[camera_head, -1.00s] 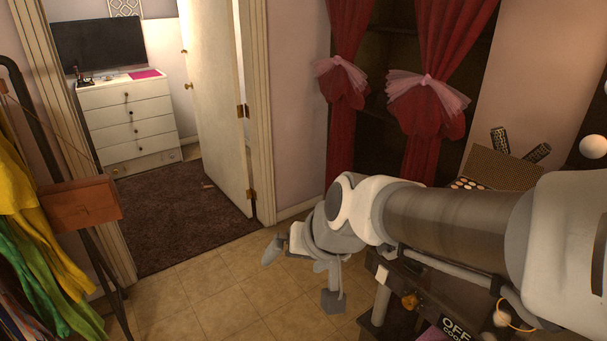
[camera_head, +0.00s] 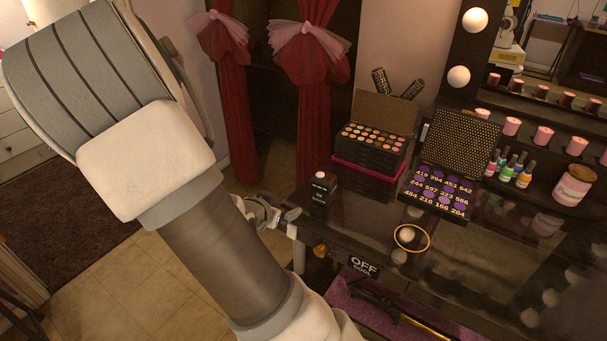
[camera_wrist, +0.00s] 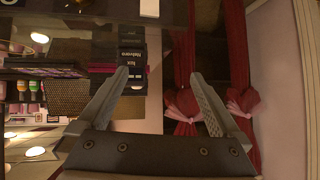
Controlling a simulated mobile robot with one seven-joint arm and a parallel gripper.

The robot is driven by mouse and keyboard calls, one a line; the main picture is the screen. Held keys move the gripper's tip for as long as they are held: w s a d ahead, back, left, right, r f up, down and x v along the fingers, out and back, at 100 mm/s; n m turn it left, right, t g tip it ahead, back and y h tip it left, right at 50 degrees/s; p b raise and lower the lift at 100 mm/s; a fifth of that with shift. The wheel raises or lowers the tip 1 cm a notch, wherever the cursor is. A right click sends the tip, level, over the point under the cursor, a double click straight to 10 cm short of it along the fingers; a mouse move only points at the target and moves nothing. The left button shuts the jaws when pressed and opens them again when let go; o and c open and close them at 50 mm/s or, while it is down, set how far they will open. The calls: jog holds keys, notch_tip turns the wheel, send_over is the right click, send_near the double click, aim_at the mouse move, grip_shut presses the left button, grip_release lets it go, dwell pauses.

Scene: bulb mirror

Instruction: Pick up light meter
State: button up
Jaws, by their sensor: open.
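The light meter (camera_head: 322,191) looks to be the small black box with a white dome on top, standing near the left edge of the dark glossy vanity table (camera_head: 350,222). In the wrist view the black meter (camera_wrist: 132,57) shows "lux" lettering, beyond the tip of the left finger. My gripper (camera_wrist: 158,76) is open and empty, its two fingers spread wide. In the head view my gripper (camera_head: 287,217) is just left of the meter, apart from it, partly hidden behind my arm.
A makeup palette case (camera_head: 370,150) stands behind the meter, with a numbered purple palette (camera_head: 440,190) to its right. Nail polish bottles (camera_head: 515,168) stand further right. Red curtains (camera_head: 310,100) hang behind.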

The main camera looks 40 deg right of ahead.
aim_at(319, 183)
jog(key=d+h, duration=0.1)
jog(key=d, duration=0.4)
jog(key=w+d+f+h, duration=0.1)
jog(key=d, duration=0.3)
jog(key=d+f+g+h, duration=0.1)
jog(key=d, duration=0.4)
jog(key=shift+w+d+m+h, duration=0.25)
jog(key=shift+d+m+h, duration=0.05)
jog(key=shift+m, duration=0.1)
jog(key=shift+f+p+x, duration=0.2)
jog(key=shift+p+x, duration=0.35)
jog(key=shift+x, duration=2.35)
jog(key=shift+s, duration=0.1)
jog(key=shift+a, duration=0.1)
jog(key=c, duration=1.4)
